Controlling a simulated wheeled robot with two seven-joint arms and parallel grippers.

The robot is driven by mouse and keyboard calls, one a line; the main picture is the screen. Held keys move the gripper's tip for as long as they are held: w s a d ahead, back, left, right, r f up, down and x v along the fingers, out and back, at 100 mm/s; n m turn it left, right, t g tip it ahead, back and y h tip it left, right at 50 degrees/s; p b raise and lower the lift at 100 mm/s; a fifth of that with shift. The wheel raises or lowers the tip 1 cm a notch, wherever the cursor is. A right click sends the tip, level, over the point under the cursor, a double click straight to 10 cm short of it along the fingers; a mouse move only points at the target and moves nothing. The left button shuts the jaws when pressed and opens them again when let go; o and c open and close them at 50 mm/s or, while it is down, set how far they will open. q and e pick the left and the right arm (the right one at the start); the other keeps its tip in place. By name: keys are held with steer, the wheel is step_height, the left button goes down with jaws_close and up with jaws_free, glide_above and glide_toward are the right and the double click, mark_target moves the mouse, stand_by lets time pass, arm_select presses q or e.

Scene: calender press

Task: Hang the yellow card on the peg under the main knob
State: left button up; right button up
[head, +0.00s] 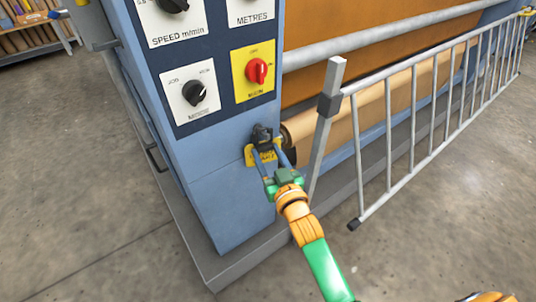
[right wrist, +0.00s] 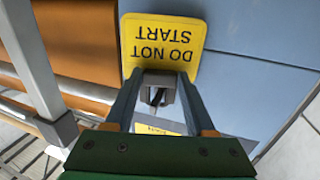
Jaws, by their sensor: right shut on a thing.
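The yellow card (right wrist: 163,30) reads DO NOT START upside down in the right wrist view. In the head view the yellow card (head: 250,155) shows partly behind my right gripper (head: 263,140), against the blue panel and low under the main knob. My right gripper (right wrist: 157,88) is shut on a grey block at the card's top edge. The main knob (head: 257,71) is red on a yellow plate. The peg cannot be made out clearly; the fingers and grey block cover that spot. I cannot tell whether the card is on it. My left gripper is out of view.
A speed knob (head: 173,5) and a mode knob (head: 194,93) are on the same panel. A grey ladder-like guard rail (head: 412,110) with an upright post (head: 325,120) stands close right of my right gripper. Bare floor (head: 90,170) lies to the left.

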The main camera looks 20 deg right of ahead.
steer(key=o, duration=1.4)
